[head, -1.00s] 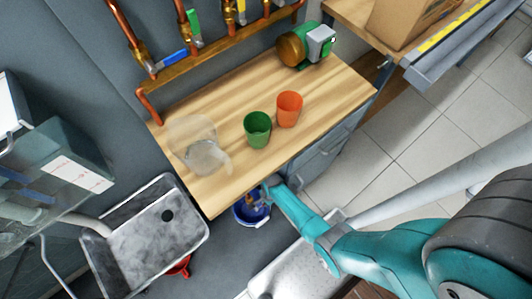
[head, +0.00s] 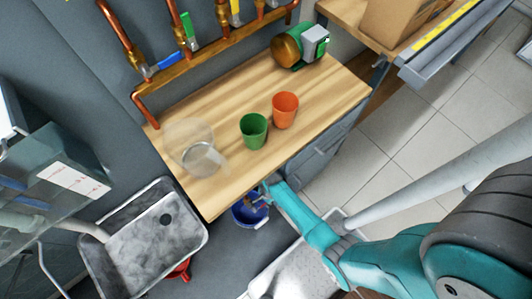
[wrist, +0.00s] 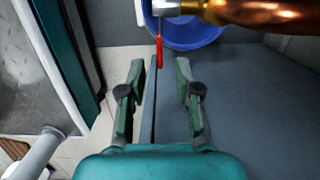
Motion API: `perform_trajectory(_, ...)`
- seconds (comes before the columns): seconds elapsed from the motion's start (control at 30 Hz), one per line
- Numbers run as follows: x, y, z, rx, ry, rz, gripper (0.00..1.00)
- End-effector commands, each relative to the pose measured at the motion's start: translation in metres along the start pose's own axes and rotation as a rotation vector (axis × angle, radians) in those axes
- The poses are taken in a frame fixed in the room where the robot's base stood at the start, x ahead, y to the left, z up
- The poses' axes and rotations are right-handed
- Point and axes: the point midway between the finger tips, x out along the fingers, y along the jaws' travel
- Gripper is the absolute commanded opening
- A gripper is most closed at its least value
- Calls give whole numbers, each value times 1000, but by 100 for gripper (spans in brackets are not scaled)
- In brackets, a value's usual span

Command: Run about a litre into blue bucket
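The blue bucket (head: 238,216) stands on the floor below the front edge of the wooden bench, partly hidden by my arm. In the wrist view the bucket (wrist: 188,42) is at the top, with a copper pipe (wrist: 262,14) and a silvery valve crossing above it. A red lever (wrist: 159,48) hangs from the valve toward my gripper. My gripper (wrist: 160,66) is open and empty, and the lever's end shows about between its fingertips; I cannot tell whether they touch. No water stream shows. The bucket's inside is mostly hidden.
On the bench (head: 290,160) stand a clear jug (head: 190,145), a green cup (head: 254,131), an orange cup (head: 285,110) and a green pump (head: 300,46). Copper pipes (head: 215,40) with coloured levers run behind. A grey sink (head: 140,245) is at left.

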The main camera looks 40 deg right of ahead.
Motion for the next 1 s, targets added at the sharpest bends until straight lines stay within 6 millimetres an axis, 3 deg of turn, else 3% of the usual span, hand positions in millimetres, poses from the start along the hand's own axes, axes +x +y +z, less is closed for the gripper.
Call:
perform_trajectory(0.3,-28,0,0,0,0,0,33)
perform_trajectory(0.63,-30,0,0,0,0,1,33)
perform_trajectory(0.77,-30,1,0,-17,1,-2,0)
perform_trajectory(1.0,-38,7,1,-247,20,-42,0)
